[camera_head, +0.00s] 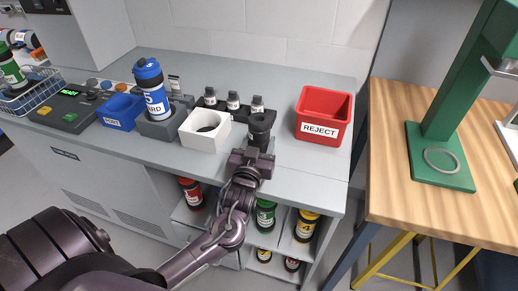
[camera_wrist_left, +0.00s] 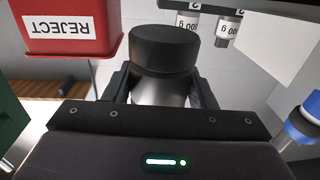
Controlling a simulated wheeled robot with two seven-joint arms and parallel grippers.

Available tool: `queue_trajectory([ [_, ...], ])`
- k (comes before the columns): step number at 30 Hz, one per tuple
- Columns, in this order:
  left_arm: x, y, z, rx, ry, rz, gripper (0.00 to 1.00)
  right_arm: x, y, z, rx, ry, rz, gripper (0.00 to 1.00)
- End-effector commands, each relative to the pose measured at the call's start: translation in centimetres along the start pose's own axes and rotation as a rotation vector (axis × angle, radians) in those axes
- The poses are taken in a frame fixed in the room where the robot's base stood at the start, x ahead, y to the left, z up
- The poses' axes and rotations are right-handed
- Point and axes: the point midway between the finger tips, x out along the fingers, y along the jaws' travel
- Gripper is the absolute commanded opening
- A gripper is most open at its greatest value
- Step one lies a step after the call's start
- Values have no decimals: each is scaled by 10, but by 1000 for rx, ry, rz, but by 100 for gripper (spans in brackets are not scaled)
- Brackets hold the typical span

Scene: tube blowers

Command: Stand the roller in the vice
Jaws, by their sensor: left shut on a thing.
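My left gripper (camera_head: 256,158) is shut on a dark cylinder (camera_head: 260,127) at the bench's front side; in the left wrist view the cylinder (camera_wrist_left: 163,50) has a wide black top and a grey metal body between the fingers. I cannot tell whether its base touches the bench. No piece is labelled as the roller. My right gripper is not in view.
A white box (camera_head: 205,139) with a round opening is left of the gripper. A red REJECT bin (camera_head: 323,115) is at right. Small weights (camera_head: 233,101) stand behind. A blue tray (camera_head: 121,111) lies farther left. Coloured bottles fill shelves below. A wooden table (camera_head: 390,145) is at right.

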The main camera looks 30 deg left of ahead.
Motion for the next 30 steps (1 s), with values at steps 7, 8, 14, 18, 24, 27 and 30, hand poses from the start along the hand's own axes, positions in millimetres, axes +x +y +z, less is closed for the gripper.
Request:
queue_trajectory([
  [7,0,0,26,0,1,-1,21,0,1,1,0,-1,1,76],
  [8,0,0,26,0,1,-1,21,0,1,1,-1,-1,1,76],
  [14,0,0,26,0,1,-1,21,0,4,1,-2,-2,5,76],
  [18,0,0,30,0,-1,0,54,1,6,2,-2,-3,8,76],
  [24,0,0,30,1,-1,0,73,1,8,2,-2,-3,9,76],
  [27,0,0,30,1,-1,0,73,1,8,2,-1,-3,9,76],
  [30,0,0,29,1,-1,0,73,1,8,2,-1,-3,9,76],
])
